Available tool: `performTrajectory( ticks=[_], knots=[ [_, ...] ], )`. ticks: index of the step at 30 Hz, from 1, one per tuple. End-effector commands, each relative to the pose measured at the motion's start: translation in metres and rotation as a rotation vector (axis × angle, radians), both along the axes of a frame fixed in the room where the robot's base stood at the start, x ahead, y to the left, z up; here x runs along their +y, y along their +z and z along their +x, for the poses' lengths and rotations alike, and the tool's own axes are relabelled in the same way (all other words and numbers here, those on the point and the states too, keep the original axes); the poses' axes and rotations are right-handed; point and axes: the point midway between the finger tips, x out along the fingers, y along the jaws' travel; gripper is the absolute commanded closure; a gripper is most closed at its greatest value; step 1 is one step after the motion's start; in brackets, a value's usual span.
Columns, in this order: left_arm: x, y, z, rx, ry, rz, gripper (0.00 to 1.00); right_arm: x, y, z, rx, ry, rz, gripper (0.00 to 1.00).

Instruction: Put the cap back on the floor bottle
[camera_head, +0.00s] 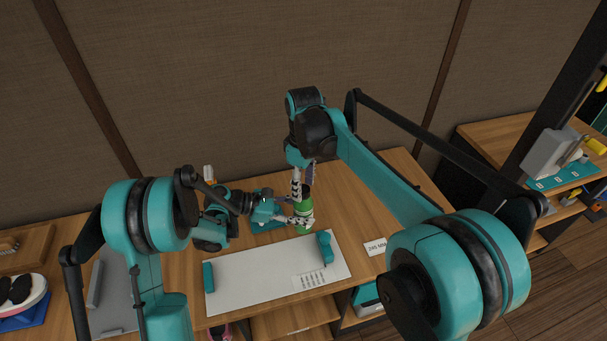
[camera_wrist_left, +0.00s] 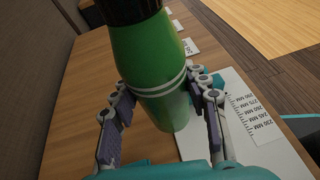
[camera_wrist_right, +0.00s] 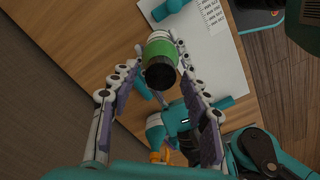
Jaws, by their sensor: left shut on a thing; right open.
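A green bottle (camera_head: 304,217) with pale bands stands upright at the back edge of a white mat. Its top is black (camera_wrist_right: 160,76) and looks like a cap; I cannot tell whether it is seated or separate. My left gripper (camera_head: 297,219) is shut on the green body, with a finger on each side in the left wrist view (camera_wrist_left: 163,92). My right gripper (camera_head: 303,188) comes down from above at the bottle's top. In the right wrist view (camera_wrist_right: 160,52) its fingers are spread, with the black top between them. Contact there is unclear.
The white mat (camera_head: 245,277) has a teal bar (camera_head: 208,276) at its left and a teal piece (camera_head: 325,246) at its right. A grey tray (camera_head: 113,290) is at left. The wooden table (camera_head: 395,185) is clear at back right.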

Motion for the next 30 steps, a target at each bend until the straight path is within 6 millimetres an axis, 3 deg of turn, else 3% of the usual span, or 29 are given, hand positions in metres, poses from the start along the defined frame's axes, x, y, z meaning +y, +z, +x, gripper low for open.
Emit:
performTrajectory(
  ticks=[12, 18, 26, 30],
  knots=[
    [-0.0001, 0.0004, 0.0, 0.0, 0.0, -0.001, 1.0, 0.0, -0.0092, 0.0, 0.0, 0.0, 0.0, 0.53],
    [-0.0001, 0.0004, 0.0, 0.0, 0.0, -0.001, 1.0, 0.0, -0.0091, 0.0001, 0.0, 0.0, 0.0, 1.0],
    [-0.0001, 0.0004, -0.0001, 0.0, 0.0, -0.001, 1.0, -0.0001, -0.0091, 0.0002, -0.001, -0.001, 0.0, 1.0],
    [-0.0001, 0.0004, -0.0002, 0.0, 0.0, -0.001, 1.0, -0.0003, -0.0091, 0.0003, 0.0, -0.099, 0.001, 1.0]
  ],
)
